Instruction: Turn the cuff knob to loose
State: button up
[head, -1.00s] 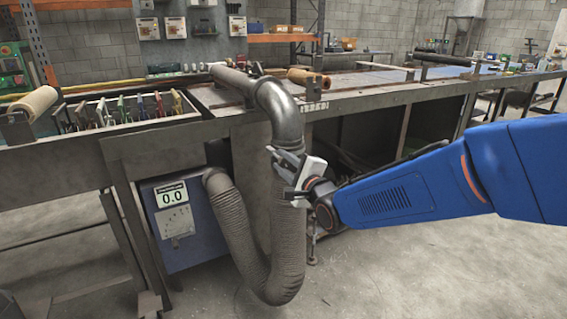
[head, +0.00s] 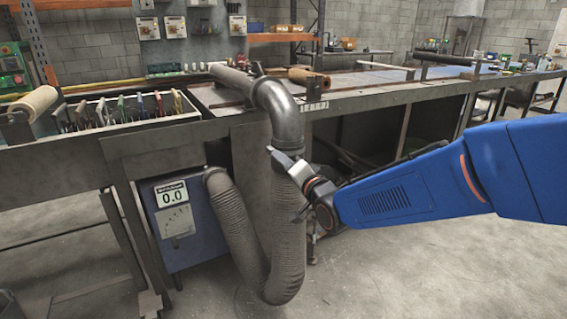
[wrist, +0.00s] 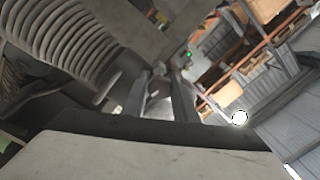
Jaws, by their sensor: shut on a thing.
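The ribbed grey hose (head: 288,240) hangs in a U below the smooth metal elbow pipe (head: 287,118). The cuff joint is where the hose meets the elbow. My gripper (head: 272,150) is at this joint, with its jaws against the front of it. In the wrist view my gripper (wrist: 160,98) has its two fingers close around a small dark piece, the cuff knob (wrist: 158,88). The knob is mostly hidden by the fingers, and its setting cannot be read. The ribbed hose also shows at the upper left of the wrist view (wrist: 62,42).
A blue box (head: 176,222) with a display reading 0.0 stands left of the hose, under the bench. The long workbench (head: 375,97) runs behind the pipe. A rack of hand tools (head: 125,108) is at the left. The floor at the front right is clear.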

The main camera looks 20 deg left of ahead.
jog(key=n, duration=0.4)
jog(key=shift+f+n, duration=0.15)
jog(key=shift+n, duration=0.15)
jog(key=n, duration=0.5)
jog(key=shift+n, duration=0.3)
jog(key=n, duration=0.5)
jog(key=shift+d, duration=0.1)
jog(key=n, duration=0.9)
jog(key=shift+n, duration=0.3)
jog(key=n, duration=1.3)
jog(key=shift+r+n, duration=0.25)
jog(key=shift+n, duration=0.05)
jog(key=shift+w, duration=0.1)
